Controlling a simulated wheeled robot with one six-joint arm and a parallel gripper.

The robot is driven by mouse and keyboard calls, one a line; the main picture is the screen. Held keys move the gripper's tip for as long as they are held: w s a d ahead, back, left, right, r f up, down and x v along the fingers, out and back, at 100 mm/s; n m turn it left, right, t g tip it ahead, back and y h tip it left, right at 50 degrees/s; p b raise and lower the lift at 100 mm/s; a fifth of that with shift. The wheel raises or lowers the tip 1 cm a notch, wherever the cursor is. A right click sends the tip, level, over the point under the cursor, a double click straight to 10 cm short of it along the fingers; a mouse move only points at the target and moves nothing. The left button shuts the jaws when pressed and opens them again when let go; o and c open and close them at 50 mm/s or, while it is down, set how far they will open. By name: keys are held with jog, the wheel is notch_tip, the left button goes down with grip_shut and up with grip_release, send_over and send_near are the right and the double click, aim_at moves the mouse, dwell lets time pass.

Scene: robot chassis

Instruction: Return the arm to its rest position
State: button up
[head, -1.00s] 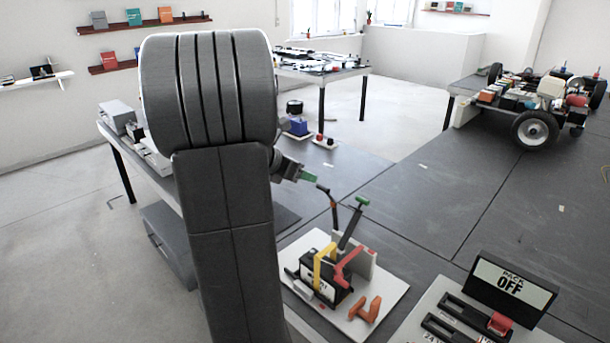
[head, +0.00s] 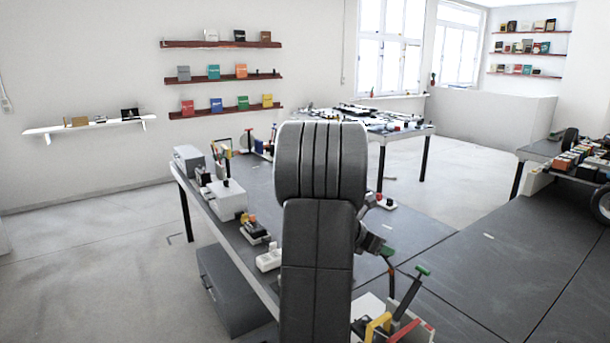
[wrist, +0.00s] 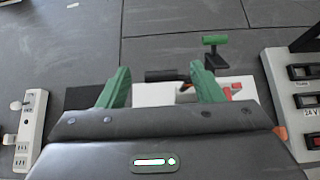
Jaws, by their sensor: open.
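My arm rises in the middle of the head view and hides part of the table behind it. My gripper (wrist: 161,88) shows in the wrist view with its two green fingers apart and nothing between them. In the head view only a little green of the gripper (head: 387,250) shows to the right of my arm. Beyond the fingers, in the wrist view, is a white board (wrist: 160,95) with a green-topped lever (wrist: 214,42) at its right. The fingers overlap the board in the picture; I cannot tell the height between them.
The grey table (head: 480,285) has clear room at the right. A green-handled lever (head: 421,271) and a yellow part (head: 378,325) stand at the bottom right of the head view. A white box (head: 228,198) and small parts line the table's left side. A wheeled chassis (head: 585,165) is at the far right.

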jog(key=x, duration=0.4)
dwell(0.4)
